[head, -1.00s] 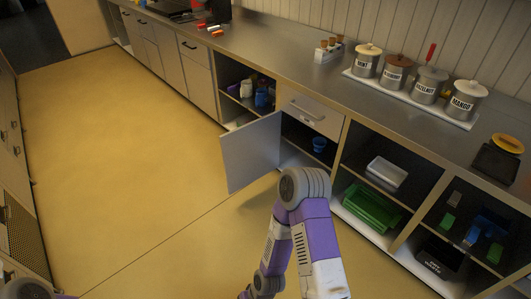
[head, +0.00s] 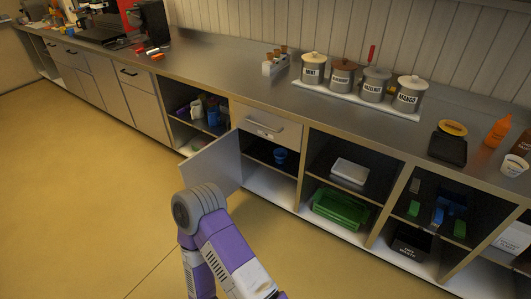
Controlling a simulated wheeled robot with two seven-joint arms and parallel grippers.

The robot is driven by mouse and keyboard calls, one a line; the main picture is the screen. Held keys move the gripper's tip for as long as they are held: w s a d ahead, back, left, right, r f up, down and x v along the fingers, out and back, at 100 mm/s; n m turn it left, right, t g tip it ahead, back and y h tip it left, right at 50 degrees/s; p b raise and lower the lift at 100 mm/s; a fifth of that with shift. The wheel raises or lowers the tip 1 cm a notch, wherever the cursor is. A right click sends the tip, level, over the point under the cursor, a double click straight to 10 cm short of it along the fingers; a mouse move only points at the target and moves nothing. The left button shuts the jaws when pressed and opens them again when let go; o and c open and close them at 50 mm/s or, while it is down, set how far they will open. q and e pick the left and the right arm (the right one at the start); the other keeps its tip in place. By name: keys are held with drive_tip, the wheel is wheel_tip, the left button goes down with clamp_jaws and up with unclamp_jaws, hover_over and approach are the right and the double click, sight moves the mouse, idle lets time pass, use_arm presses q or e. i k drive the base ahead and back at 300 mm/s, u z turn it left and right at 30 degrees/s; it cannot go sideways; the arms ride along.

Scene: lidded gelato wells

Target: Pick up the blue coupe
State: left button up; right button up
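A small blue cup, which looks like the blue coupe (head: 280,156), stands on the shelf inside the open cabinet (head: 262,149) under a drawer in the head view. It is small and dark at this distance, so its exact shape is hard to tell. The cabinet's grey door (head: 212,163) is swung open to the left. One of my purple arms rises from the bottom of the view, in front of the cabinet. Its gripper is not visible, and neither is my other gripper.
Lidded wells, including mint (head: 312,72) and mango (head: 409,96), stand on the counter (head: 235,75). A white container (head: 350,170) and green trays (head: 340,208) fill the bay to the right. The floor (head: 70,190) at left is clear.

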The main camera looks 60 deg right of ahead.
sight(280, 154)
drive_tip(key=z, duration=0.3)
drive_tip(key=i, duration=1.6)
drive_tip(key=z, duration=2.05)
drive_tip(key=i, duration=1.25)
drive_tip(key=z, duration=0.7)
drive_tip(key=i, duration=0.55)
drive_tip(key=z, duration=0.05)
